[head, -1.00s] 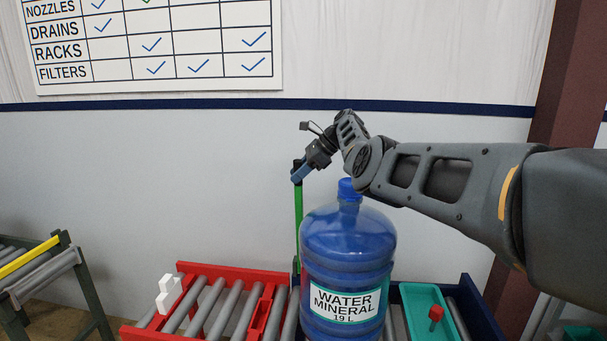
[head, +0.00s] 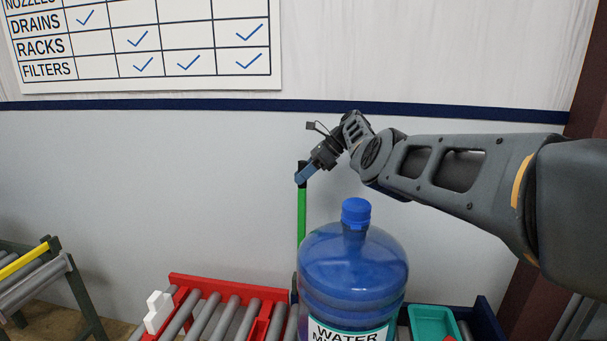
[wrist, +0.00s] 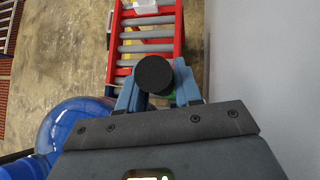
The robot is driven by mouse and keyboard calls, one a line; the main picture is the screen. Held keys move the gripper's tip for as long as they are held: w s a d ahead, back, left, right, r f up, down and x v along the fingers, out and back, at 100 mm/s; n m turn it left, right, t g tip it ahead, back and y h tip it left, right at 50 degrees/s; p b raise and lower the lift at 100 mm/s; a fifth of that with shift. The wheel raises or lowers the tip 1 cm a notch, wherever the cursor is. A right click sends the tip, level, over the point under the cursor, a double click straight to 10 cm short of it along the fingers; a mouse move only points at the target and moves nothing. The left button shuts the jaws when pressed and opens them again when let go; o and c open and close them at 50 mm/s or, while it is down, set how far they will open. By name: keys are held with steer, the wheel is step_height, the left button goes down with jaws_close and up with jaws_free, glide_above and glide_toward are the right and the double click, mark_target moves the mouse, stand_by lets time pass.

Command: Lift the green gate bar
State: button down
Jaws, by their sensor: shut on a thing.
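The green gate bar (head: 301,215) stands upright behind the conveyor, with a dark cap at its top. My gripper (head: 302,177) is shut on the bar's top end. In the wrist view the round black end (wrist: 153,75) of the bar sits between the two blue fingers of my gripper (wrist: 157,88). The bar's lower part is partly hidden behind the blue water jug (head: 352,265), which stands upright on the rollers.
A red roller conveyor (head: 205,281) with a white block (head: 158,312) lies left of the jug. A teal tray (head: 433,318) is at the right. Another conveyor (head: 35,280) stands far left. A wall runs close behind.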

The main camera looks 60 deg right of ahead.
steer(key=shift+a+f, duration=0.1)
steer(key=shift+f, duration=0.15)
steer(key=c, duration=0.8)
jaws_free()
steer(key=shift+c, duration=0.2)
steer(key=b+v, duration=0.1)
steer(key=v, duration=0.6)
steer(key=shift+s+r, duration=0.2)
steer(key=shift+r, duration=0.1)
steer(key=shift+d, duration=0.2)
